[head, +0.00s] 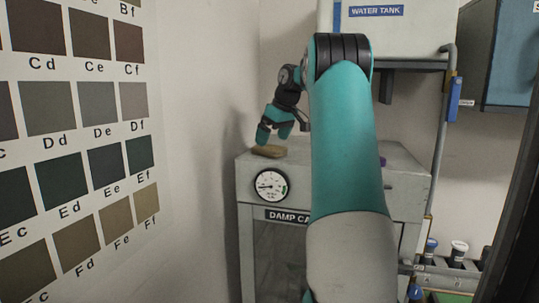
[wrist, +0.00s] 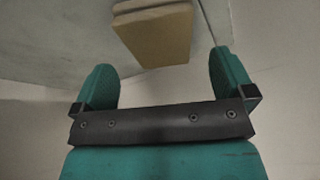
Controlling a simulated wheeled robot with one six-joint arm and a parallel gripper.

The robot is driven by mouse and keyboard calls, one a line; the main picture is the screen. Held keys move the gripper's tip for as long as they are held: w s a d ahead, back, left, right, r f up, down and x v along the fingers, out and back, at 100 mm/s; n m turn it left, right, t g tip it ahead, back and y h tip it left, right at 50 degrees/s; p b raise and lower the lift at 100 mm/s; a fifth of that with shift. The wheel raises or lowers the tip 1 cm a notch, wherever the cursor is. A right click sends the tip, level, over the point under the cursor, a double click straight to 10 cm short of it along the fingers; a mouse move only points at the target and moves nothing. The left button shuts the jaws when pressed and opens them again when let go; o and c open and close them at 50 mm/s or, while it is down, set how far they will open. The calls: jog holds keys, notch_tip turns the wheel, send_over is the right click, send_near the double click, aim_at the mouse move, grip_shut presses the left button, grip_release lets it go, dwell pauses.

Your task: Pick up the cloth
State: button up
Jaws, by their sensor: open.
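A folded tan-brown cloth (head: 269,151) lies on the left part of the grey cabinet's top, near the front edge. My gripper (head: 273,138) is just above the cloth in the head view. In the wrist view the two teal fingers of my gripper (wrist: 162,82) are spread wide with nothing between them. Whether a fingertip touches the cloth cannot be told.
The grey cabinet (head: 252,184) carries a round gauge (head: 270,186) and a "DAMP CA…" label on its front. A water tank (head: 418,38) sits above on a shelf at the back. A wall with colour swatches (head: 200,150) stands close on the left. My arm hides the cabinet's middle.

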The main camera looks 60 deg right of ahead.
aim_at(270, 147)
jog(key=shift+x, duration=1.65)
jog(key=shift+f, duration=0.15)
jog(key=c, duration=1)
notch_tip(270, 147, up, 10)
jog(key=p, duration=0.4)
jog(key=shift+c, duration=0.2)
jog(key=o, duration=0.4)
jog(key=shift+c, duration=1.2)
jog(key=shift+s, duration=0.1)
